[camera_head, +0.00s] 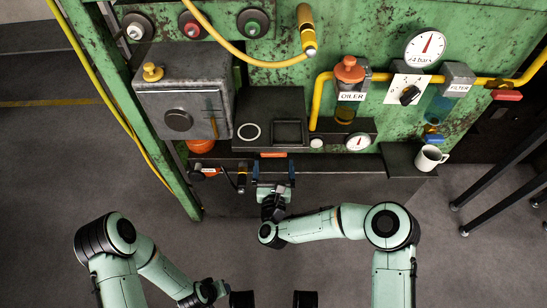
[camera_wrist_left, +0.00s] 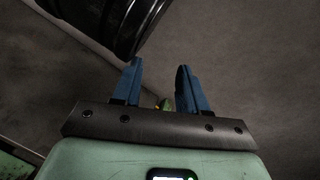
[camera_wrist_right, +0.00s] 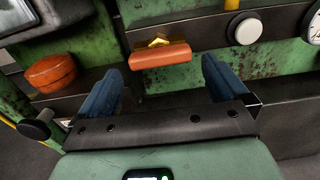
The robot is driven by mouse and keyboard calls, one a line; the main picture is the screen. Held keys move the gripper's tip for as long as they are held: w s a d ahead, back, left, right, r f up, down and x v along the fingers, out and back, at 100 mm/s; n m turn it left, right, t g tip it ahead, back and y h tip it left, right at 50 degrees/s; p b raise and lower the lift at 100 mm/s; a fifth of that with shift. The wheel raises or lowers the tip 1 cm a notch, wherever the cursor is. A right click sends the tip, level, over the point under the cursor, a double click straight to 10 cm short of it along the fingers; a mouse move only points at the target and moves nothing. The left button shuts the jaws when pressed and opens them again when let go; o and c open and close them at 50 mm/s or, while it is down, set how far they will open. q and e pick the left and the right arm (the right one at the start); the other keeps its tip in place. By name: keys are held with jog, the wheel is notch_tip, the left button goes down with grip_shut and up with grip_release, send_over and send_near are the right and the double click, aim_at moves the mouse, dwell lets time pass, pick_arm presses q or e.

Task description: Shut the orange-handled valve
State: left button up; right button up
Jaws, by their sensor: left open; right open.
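The valve's orange handle (camera_head: 273,155) is at the front of the dark ledge in the head view. In the right wrist view the orange handle (camera_wrist_right: 160,56) is a bar lying crosswise, with a brass part (camera_wrist_right: 158,41) behind it. My right gripper (camera_head: 275,170) is just in front of the handle. Its two blue fingers (camera_wrist_right: 161,72) are apart, with the handle ahead and between them in view; I see no contact. My left gripper (camera_wrist_left: 160,72) is open and empty over the floor, low and away from the machine.
A round orange knob (camera_wrist_right: 52,73) sits left of the handle. A white button (camera_wrist_right: 245,28) is to its right. A grey box (camera_head: 180,90), the oiler (camera_head: 348,70), gauges and a white mug (camera_head: 430,158) are on the machine. Black table legs (camera_head: 500,190) stand at right.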

aim_at(274, 156)
pick_arm(q)
jog(key=shift+s+a+f+g+b, duration=0.15)
jog(key=shift+s+f+g+b, duration=0.2)
jog(key=shift+s+f, duration=0.6)
pick_arm(e)
jog(key=shift+w, duration=2.25)
jog(key=shift+c, duration=0.3)
jog(key=c, duration=0.7)
